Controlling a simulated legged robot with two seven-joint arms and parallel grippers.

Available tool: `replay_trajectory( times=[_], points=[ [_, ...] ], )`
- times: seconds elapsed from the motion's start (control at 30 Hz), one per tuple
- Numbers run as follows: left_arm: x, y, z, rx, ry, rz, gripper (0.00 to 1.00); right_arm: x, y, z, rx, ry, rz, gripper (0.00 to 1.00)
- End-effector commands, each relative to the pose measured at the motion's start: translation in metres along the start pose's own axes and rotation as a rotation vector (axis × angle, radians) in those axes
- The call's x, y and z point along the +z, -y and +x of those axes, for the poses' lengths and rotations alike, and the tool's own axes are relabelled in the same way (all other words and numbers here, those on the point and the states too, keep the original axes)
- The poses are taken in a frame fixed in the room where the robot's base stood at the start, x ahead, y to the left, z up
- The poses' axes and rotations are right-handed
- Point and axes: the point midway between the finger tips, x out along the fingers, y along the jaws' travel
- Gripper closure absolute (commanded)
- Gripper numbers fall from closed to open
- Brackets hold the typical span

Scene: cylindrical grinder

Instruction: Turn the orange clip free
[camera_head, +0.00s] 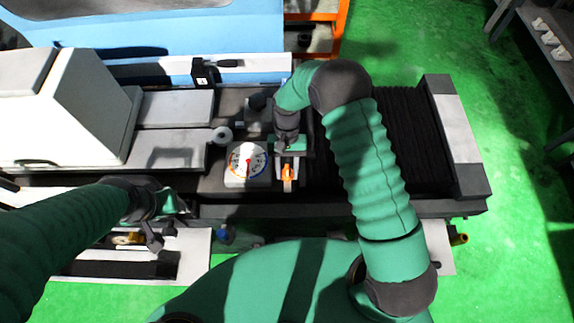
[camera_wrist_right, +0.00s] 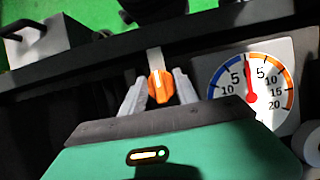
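The orange clip (camera_head: 288,173) is on the front of the grinder, just right of the dial gauge. In the right wrist view the clip (camera_wrist_right: 160,87) lies between the two pale fingers of my right gripper (camera_wrist_right: 159,82), with a pale strip behind it. The fingers stand on either side of the clip and look spread, with small gaps; contact is not clear. In the head view my right gripper (camera_head: 288,182) is over the clip. My left gripper (camera_head: 154,238) is low at the left, away from the clip; its fingers are hard to make out.
A white dial gauge (camera_head: 248,164) with a red pointer stands close beside the clip; it also shows in the right wrist view (camera_wrist_right: 252,88). A black bellows cover (camera_head: 415,140) lies to the right. A white machine housing (camera_head: 65,110) stands at the left.

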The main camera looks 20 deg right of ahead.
Motion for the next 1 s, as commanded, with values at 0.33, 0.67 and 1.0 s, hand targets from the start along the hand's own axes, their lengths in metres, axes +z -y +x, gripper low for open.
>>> replay_trajectory(
  times=[0.33, 0.67, 1.0],
  points=[
    [0.005, 0.0, 0.02, 0.0, 0.0, 0.0, 0.51, -0.003, 0.001, -0.071, -0.003, -0.009, 0.0, 0.64],
    [0.007, 0.0, 0.032, 0.0, 0.0, 0.0, 0.51, -0.001, 0.001, -0.153, -0.001, -0.002, 0.001, 0.64],
    [0.007, 0.0, 0.032, 0.0, 0.0, 0.0, 0.51, 0.001, 0.0, -0.167, 0.0, 0.0, 0.001, 0.64]
  ],
)
